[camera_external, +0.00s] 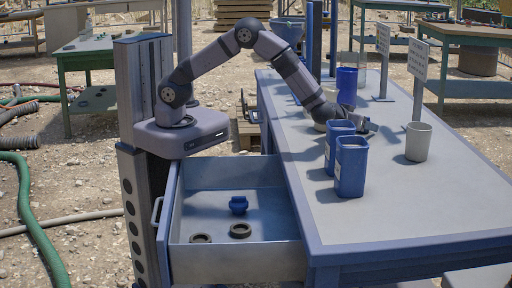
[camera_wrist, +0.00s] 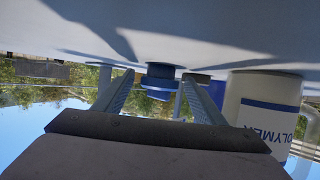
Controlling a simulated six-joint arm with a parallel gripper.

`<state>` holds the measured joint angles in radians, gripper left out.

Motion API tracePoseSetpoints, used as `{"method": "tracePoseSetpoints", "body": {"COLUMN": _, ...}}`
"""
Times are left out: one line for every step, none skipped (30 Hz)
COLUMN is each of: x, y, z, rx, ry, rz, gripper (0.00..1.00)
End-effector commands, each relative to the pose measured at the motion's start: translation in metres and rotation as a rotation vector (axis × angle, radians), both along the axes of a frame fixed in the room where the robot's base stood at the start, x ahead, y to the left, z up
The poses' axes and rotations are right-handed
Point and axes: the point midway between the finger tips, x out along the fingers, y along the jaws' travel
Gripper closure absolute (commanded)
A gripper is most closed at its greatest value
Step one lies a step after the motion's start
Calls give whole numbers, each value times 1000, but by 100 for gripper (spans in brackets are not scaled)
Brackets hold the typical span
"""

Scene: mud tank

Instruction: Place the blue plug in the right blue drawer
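In the wrist view, whose picture is upside down, another blue round piece with a wider rim (camera_wrist: 160,80) stands on the tabletop, beyond and between my fingertips. My gripper (camera_wrist: 158,88) is open, its two fingers apart with nothing clearly held. In the external view my gripper (camera_external: 368,126) is low over the blue table, just behind two blue containers, which partly hide it. The blue piece near the fingers cannot be made out in that view.
Two blue containers (camera_external: 350,167) stand close in front of my gripper; a white-and-blue labelled container (camera_wrist: 262,105) is just right of the fingers in the wrist view. A pale cup (camera_external: 418,142), sign posts (camera_external: 417,66) and a tall blue cup (camera_external: 347,86) stand around. The near tabletop is clear.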

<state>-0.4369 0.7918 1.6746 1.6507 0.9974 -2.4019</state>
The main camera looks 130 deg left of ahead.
Motion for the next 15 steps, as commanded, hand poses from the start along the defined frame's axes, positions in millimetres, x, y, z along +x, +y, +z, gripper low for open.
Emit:
{"method": "tracePoseSetpoints", "body": {"x": 0, "y": 0, "z": 0, "rx": 0, "ry": 0, "rz": 0, "gripper": 36}}
{"method": "tracePoseSetpoints", "body": {"x": 0, "y": 0, "z": 0, "rx": 0, "ry": 0, "rz": 0, "gripper": 36}}
{"method": "tracePoseSetpoints", "body": {"x": 0, "y": 0, "z": 0, "rx": 0, "ry": 0, "rz": 0, "gripper": 36}}
{"method": "tracePoseSetpoints", "body": {"x": 0, "y": 0, "z": 0, "rx": 0, "ry": 0, "rz": 0, "gripper": 36}}
{"method": "tracePoseSetpoints", "body": {"x": 0, "y": 0, "z": 0, "rx": 0, "ry": 0, "rz": 0, "gripper": 36}}
{"method": "tracePoseSetpoints", "body": {"x": 0, "y": 0, "z": 1, "rx": 0, "ry": 0, "rz": 0, "gripper": 36}}
{"method": "tracePoseSetpoints", "body": {"x": 0, "y": 0, "z": 2, "rx": 0, "ry": 1, "rz": 0, "gripper": 36}}
{"method": "tracePoseSetpoints", "body": {"x": 0, "y": 0, "z": 3, "rx": 0, "ry": 1, "rz": 0, "gripper": 36}}
{"method": "tracePoseSetpoints", "body": {"x": 0, "y": 0, "z": 4, "rx": 0, "ry": 1, "rz": 0, "gripper": 36}}
{"method": "tracePoseSetpoints", "body": {"x": 0, "y": 0, "z": 5, "rx": 0, "ry": 1, "rz": 0, "gripper": 36}}
{"method": "tracePoseSetpoints", "body": {"x": 0, "y": 0, "z": 6, "rx": 0, "ry": 1, "rz": 0, "gripper": 36}}
{"method": "tracePoseSetpoints", "body": {"x": 1, "y": -6, "z": 5, "rx": 1, "ry": 0, "rz": -3, "gripper": 36}}
{"method": "tracePoseSetpoints", "body": {"x": 1, "y": -10, "z": 6, "rx": 1, "ry": 0, "rz": -3, "gripper": 36}}
{"method": "tracePoseSetpoints", "body": {"x": 1, "y": -14, "z": 8, "rx": 1, "ry": -2, "rz": -2, "gripper": 36}}
{"method": "tracePoseSetpoints", "body": {"x": 1, "y": -20, "z": 10, "rx": 1, "ry": -2, "rz": -3, "gripper": 36}}
